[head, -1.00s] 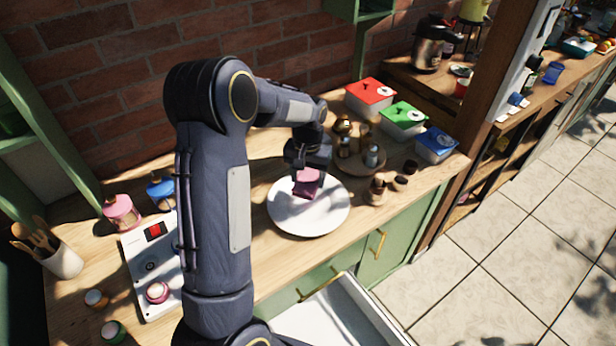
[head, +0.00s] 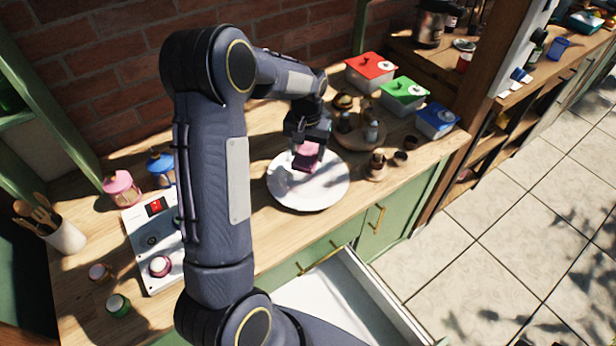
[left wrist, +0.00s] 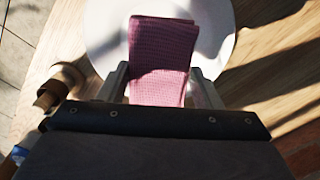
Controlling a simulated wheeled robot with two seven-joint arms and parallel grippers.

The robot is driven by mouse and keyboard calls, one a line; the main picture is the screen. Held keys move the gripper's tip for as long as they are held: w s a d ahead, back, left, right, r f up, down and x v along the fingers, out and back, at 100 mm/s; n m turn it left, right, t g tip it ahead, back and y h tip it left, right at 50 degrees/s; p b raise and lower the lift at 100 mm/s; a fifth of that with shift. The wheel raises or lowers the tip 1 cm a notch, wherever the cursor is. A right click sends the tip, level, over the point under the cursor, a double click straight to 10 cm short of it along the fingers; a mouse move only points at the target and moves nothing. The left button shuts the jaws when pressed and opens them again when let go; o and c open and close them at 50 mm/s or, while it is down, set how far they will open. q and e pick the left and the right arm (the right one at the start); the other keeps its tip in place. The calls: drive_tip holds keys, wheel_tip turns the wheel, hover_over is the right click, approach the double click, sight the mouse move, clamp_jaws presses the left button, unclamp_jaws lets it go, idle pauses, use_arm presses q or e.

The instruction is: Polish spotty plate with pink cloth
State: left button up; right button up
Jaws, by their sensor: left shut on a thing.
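The white plate (head: 300,195) lies on the wooden counter, right of my left arm in the head view. It also fills the top of the left wrist view (left wrist: 108,30). Shadows fall across it, and I cannot make out spots. My left gripper (head: 308,142) is over the plate's far part, shut on the pink cloth (head: 307,158). The cloth hangs folded between the fingers and also shows in the left wrist view (left wrist: 162,55). Its lower edge is at or just above the plate; I cannot tell which. My right gripper is not in view.
Spice jars stand on a round wooden tray (head: 360,137) just right of the plate. Red (head: 370,70), green (head: 404,92) and blue (head: 437,118) lidded boxes stand farther right. A white drawer (head: 335,300) is open below the counter.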

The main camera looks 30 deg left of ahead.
sight(307, 180)
use_arm(q)
drive_tip(key=shift+f+b, duration=3.05)
drive_tip(key=shift+f, duration=1.2)
drive_tip(key=o, duration=0.9)
drive_tip(key=shift+r+b, duration=0.3)
drive_tip(key=shift+r, duration=3.75)
